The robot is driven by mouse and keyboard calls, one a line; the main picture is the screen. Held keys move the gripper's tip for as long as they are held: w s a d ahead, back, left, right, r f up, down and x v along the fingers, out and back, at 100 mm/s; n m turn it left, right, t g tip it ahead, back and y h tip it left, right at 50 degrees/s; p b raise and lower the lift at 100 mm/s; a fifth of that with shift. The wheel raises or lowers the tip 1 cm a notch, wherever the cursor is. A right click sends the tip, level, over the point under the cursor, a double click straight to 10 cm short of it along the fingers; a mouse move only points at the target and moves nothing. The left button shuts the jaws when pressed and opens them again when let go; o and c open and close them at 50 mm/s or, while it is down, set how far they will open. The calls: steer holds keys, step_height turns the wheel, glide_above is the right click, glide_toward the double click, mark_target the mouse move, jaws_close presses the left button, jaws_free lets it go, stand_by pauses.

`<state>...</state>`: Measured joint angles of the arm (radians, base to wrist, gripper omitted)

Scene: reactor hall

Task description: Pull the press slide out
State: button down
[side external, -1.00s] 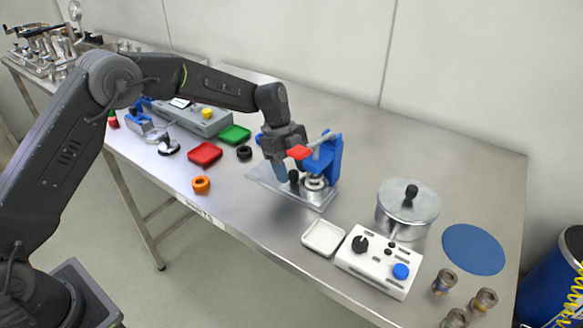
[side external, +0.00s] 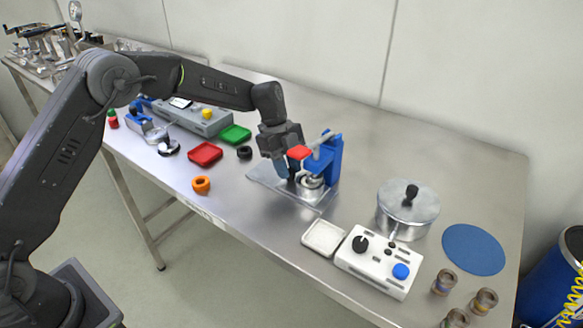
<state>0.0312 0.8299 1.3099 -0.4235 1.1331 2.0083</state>
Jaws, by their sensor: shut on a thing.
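The blue press (side external: 328,160) stands on a grey metal base plate (side external: 265,184) near the middle of the bench. Its lever has a red grip (side external: 299,152). A round silver slide part (side external: 312,184) sits under the press head. The slide still sits at the press, over the base plate.
A white tray (side external: 324,237) and a white control box (side external: 378,261) stand to the right, with a lidded steel pot (side external: 407,212) behind. An orange ring (side external: 201,184), a red tray (side external: 205,153) and a black ring (side external: 244,152) lie to the left. The bench front edge is close.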

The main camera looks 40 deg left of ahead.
steer(key=a, duration=0.9)
steer(key=shift+a, duration=0.25)
steer(key=c, duration=0.9)
jaws_free()
steer(key=v, duration=1.4)
